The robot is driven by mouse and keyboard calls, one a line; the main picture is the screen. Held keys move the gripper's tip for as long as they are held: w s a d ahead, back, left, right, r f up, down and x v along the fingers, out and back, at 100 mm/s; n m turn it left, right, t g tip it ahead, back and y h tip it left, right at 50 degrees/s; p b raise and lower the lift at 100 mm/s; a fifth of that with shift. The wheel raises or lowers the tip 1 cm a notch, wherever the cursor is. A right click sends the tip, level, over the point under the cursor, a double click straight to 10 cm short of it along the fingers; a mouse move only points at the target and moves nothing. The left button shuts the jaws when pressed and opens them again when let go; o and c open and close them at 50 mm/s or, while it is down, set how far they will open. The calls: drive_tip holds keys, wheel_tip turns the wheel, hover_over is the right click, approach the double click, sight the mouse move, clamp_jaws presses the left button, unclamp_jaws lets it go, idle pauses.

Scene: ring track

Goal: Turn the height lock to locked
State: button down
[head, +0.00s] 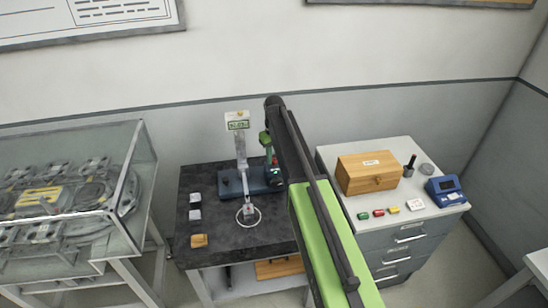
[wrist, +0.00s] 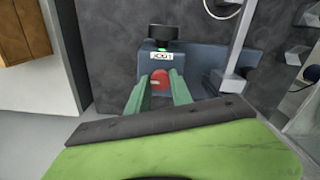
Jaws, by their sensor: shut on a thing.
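A height gauge with a pale upright column (head: 241,150), a small display (head: 237,125) and a blue-grey base (head: 230,183) stands on a dark stone-like table. In the wrist view, a red knob (wrist: 160,79) sits between the two green fingers of my gripper (wrist: 160,88), which is shut on it. A white label (wrist: 161,57) lies just beyond the knob on the blue-grey block (wrist: 205,82), with a black round knob (wrist: 163,33) behind it. I cannot read the label surely. In the head view my gripper (head: 270,158) is partly hidden by my arm.
The dark table (head: 210,250) also bears several small blocks along its left side and a white ring (head: 249,216). To the right, a white-topped cabinet (head: 400,150) holds a wooden box (head: 368,174) and a blue device (head: 446,190). A glass case (head: 70,190) stands at left.

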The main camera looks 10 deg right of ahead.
sight(274, 159)
drive_tip(key=shift+m, duration=0.4)
drive_tip(key=c, duration=1.1)
unclamp_jaws()
drive_tip(key=shift+c, duration=0.2)
wheel_tip(274, 159, up, 18)
drive_tip(key=p, duration=1.7)
drive_tip(key=shift+f, duration=0.25)
